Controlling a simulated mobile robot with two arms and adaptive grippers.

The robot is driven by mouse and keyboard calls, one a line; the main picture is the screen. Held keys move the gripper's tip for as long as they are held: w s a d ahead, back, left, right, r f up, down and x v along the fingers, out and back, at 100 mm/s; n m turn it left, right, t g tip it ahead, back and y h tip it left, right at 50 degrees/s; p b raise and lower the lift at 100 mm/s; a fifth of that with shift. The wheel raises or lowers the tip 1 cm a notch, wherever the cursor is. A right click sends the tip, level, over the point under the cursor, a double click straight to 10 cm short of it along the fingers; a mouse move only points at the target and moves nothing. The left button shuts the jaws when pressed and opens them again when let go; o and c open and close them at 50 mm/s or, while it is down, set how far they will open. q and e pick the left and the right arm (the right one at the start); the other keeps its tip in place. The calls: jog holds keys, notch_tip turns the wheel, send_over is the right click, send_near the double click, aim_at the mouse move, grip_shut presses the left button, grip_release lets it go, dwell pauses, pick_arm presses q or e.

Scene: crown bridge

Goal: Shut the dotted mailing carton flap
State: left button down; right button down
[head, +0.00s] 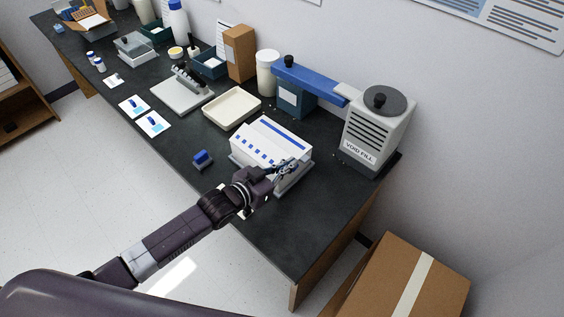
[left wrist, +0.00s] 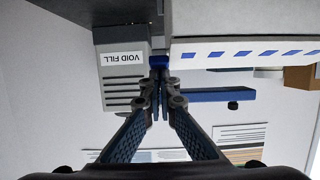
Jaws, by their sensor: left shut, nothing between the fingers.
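The dotted mailing carton (head: 279,146) is a white box on the dark bench, with a row of blue dashes on it and a blue stripe toward the back. In the left wrist view its white dashed panel (left wrist: 290,53) fills the upper right. I cannot tell how far the flap stands from the box. My left gripper (head: 291,164) is shut and empty at the carton's front right, overlapping its edge in the head view. In the left wrist view the closed fingertips (left wrist: 160,70) are just below the panel's left end; contact is unclear. My right gripper is not in view.
A grey base (head: 297,182) lies under the carton. The void fill machine (head: 378,130) stands to the right, with a blue arm (head: 310,81) behind. A cream tray (head: 232,108) and a small blue block (head: 202,158) are to the left. The bench's front right is clear.

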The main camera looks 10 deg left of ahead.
pick_arm(q)
jog(key=shift+w+d+f, duration=0.2)
jog(key=shift+w+f, duration=0.05)
jog(key=shift+f, duration=0.2)
dwell(0.3)
jog(key=shift+r, duration=0.1)
dwell(0.3)
